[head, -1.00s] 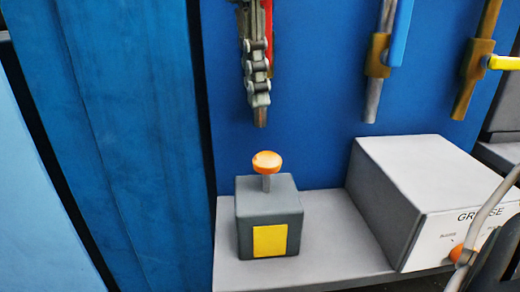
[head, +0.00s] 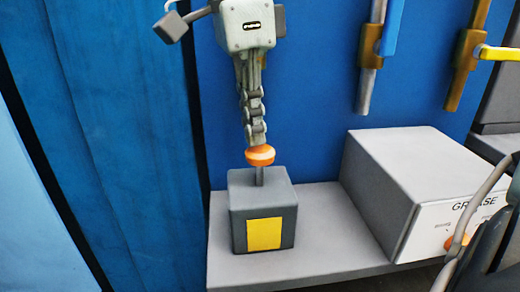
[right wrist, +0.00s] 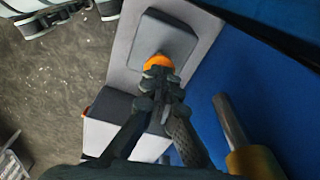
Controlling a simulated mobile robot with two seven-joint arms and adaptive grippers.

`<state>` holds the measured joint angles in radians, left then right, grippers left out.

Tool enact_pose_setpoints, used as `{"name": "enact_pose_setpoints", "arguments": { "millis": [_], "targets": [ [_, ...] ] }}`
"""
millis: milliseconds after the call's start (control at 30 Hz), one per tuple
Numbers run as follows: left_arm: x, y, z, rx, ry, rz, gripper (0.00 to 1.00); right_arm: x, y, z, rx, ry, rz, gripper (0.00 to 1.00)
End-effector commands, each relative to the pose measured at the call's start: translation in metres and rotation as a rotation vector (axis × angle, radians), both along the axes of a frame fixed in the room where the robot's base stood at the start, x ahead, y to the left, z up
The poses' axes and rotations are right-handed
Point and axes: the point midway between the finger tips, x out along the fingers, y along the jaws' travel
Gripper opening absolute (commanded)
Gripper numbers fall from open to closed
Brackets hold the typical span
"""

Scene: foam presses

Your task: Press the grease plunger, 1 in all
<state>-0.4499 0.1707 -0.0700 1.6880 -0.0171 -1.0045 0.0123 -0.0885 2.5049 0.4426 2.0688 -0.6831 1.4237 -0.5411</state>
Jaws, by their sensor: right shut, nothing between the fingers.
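The grease plunger has an orange knob (head: 260,156) on a short grey stem, which rises from a dark grey box (head: 264,205) with a yellow square on its front. The stem shows between knob and box top. My right gripper (head: 256,138) points down from above, shut and empty, with its fingertips at the top of the knob. They look to be touching it, but the exact contact is hard to tell. In the right wrist view, the shut fingers (right wrist: 158,75) partly cover the orange knob (right wrist: 158,62).
The box stands on a grey shelf (head: 330,250). To its right is a larger grey box (head: 405,180) lettered GREASE, with an orange knob on its front. Pipes with a blue handle (head: 392,28) and a yellow handle (head: 498,53) hang on the blue panel behind.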

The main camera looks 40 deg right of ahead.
Motion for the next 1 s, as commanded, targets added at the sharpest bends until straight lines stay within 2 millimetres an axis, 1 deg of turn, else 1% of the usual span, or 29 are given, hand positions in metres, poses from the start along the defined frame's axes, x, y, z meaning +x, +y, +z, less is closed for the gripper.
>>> {"name": "enact_pose_setpoints", "arguments": {
  "millis": [300, 467, 567, 900, 933, 1000],
  "targets": [
    [0.000, 0.000, 0.002, -0.002, 0.000, 0.003, 0.53, 0.000, 0.000, -0.001, 0.000, 0.000, 0.000, 0.00],
    [-0.001, -0.001, 0.000, -0.002, 0.001, 0.003, 0.53, 0.000, 0.000, -0.004, 0.000, 0.001, 0.000, 0.00],
    [-0.001, -0.001, -0.007, -0.002, 0.001, 0.003, 0.53, 0.000, 0.000, -0.011, 0.000, 0.001, 0.000, 0.00],
    [-0.001, -0.001, -0.040, -0.002, 0.001, 0.003, 0.53, 0.000, 0.000, -0.053, 0.002, 0.002, 0.000, 0.00],
    [-0.001, -0.001, -0.042, -0.002, 0.001, 0.003, 0.53, 0.000, 0.000, -0.055, 0.002, 0.002, 0.000, 0.00],
    [-0.001, 0.000, -0.036, -0.002, 0.001, 0.003, 0.53, 0.000, 0.000, -0.049, 0.001, 0.002, 0.000, 0.00]
  ]
}}
